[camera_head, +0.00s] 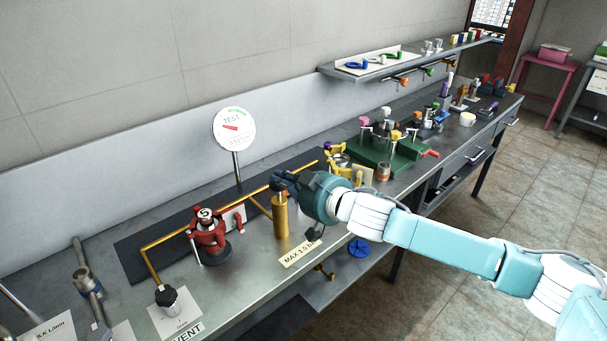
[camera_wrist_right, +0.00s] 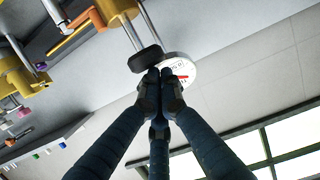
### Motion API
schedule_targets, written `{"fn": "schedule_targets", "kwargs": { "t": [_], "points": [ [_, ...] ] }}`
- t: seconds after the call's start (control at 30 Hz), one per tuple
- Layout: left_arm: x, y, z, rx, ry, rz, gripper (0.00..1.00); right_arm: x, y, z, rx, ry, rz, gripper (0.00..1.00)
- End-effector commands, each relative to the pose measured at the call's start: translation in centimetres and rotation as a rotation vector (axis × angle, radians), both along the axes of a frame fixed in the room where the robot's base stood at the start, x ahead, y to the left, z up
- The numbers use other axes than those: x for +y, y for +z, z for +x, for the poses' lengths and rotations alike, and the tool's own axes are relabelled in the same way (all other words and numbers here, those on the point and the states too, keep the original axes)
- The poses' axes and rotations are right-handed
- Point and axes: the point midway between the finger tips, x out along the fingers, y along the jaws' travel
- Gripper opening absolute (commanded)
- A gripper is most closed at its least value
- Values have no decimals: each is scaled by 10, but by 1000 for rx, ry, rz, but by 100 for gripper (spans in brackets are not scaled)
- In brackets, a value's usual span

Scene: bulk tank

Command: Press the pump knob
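The pump is an upright gold cylinder (camera_head: 281,217) on the bench, standing behind the label with "MAX 1.5". In the right wrist view its gold body (camera_wrist_right: 116,8) is at the top, with silver rods leading to a black knob (camera_wrist_right: 146,58). My right gripper (camera_head: 279,181) is at the top of the pump and hides much of the knob in the head view. In the right wrist view its dark fingers (camera_wrist_right: 160,80) are together, with their tips at the black knob; I cannot tell whether they touch. Nothing is seen held. My left gripper is not in view.
A round gauge (camera_head: 234,128) stands on a post behind the pump. A red valve (camera_head: 208,236) and a black vent knob (camera_head: 167,296) are to the left. A green fixture (camera_head: 385,152) stands to the right. A blue wheel (camera_head: 359,249) is at the front edge. A shelf (camera_head: 390,72) hangs above.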

Motion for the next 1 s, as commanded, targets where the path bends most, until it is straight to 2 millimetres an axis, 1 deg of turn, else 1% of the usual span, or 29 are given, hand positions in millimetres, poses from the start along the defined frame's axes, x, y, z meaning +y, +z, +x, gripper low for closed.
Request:
{"fn": "schedule_targets", "kwargs": {
  "t": [0.03,0.1,0.13,0.17,0.4,0.53,0.73,1.0],
  "points": [
    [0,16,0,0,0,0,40,-1,15,1,1,-1,0,0],
    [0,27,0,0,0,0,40,-1,26,3,0,-1,1,0],
    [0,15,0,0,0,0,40,-7,16,-4,0,-2,0,0],
    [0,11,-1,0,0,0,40,-11,15,-9,0,-2,0,0],
    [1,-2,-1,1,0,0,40,-39,29,-48,-4,-1,-1,0],
    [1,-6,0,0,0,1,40,-50,35,-64,-5,0,1,0],
    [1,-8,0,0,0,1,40,-57,40,-76,-4,0,1,0],
    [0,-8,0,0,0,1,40,-58,42,-76,-5,0,1,0]
  ]
}}
